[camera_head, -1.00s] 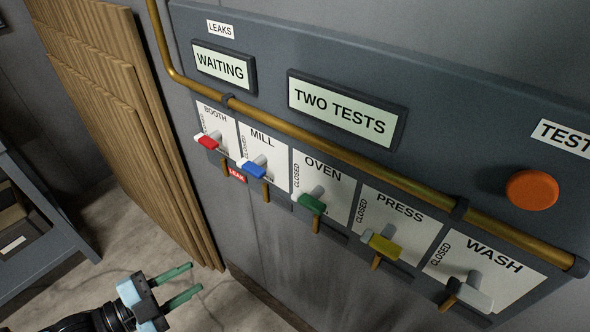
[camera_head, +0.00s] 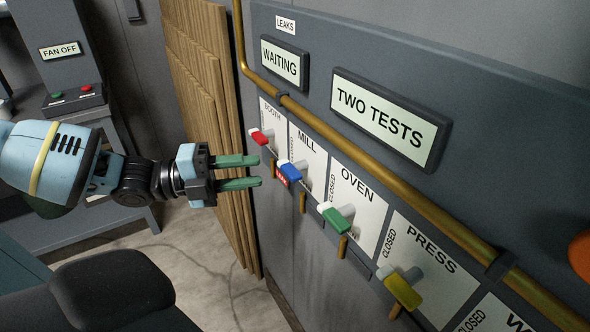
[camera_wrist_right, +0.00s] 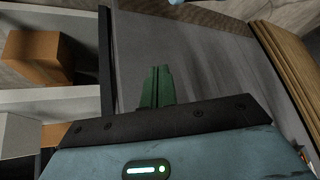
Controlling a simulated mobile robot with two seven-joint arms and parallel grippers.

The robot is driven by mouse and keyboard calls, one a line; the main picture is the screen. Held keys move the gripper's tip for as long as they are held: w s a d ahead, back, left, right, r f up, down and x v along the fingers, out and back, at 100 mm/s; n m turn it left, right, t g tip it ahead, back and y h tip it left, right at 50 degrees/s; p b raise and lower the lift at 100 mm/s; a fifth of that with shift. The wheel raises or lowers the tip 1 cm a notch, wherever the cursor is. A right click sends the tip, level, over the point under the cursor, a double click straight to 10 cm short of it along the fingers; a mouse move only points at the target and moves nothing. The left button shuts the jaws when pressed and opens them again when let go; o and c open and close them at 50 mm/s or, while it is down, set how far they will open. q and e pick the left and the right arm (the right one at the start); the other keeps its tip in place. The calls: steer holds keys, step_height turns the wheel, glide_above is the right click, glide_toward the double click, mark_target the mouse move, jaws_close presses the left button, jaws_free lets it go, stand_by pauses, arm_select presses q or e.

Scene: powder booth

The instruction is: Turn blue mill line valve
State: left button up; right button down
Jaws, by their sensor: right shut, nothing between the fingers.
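The blue mill valve handle (camera_head: 290,172) sits on the wall panel under the MILL label, between the red booth handle (camera_head: 259,137) and the green oven handle (camera_head: 337,218).
A brass pipe (camera_head: 380,172) runs along the panel above the valves. The yellow press handle (camera_head: 400,287) is at lower right. Displays read WAITING (camera_head: 280,63) and TWO TESTS (camera_head: 382,116). Wooden boards (camera_head: 208,110) lean left of the panel. A FAN OFF post (camera_head: 62,51) stands farther left.

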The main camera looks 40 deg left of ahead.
mark_target(282, 169)
arm_select(q)
steer(key=b+x, duration=0.1)
steer(key=x, duration=0.1)
steer(key=b+x, duration=0.4)
steer(key=x, duration=0.1)
steer(key=shift+d+f, duration=0.15)
steer(key=shift+f, duration=0.2)
steer(key=shift+w+d+r+b, duration=0.1)
steer(key=shift+w+r+b, duration=0.1)
steer(key=shift+w+b, duration=0.1)
jaws_close()
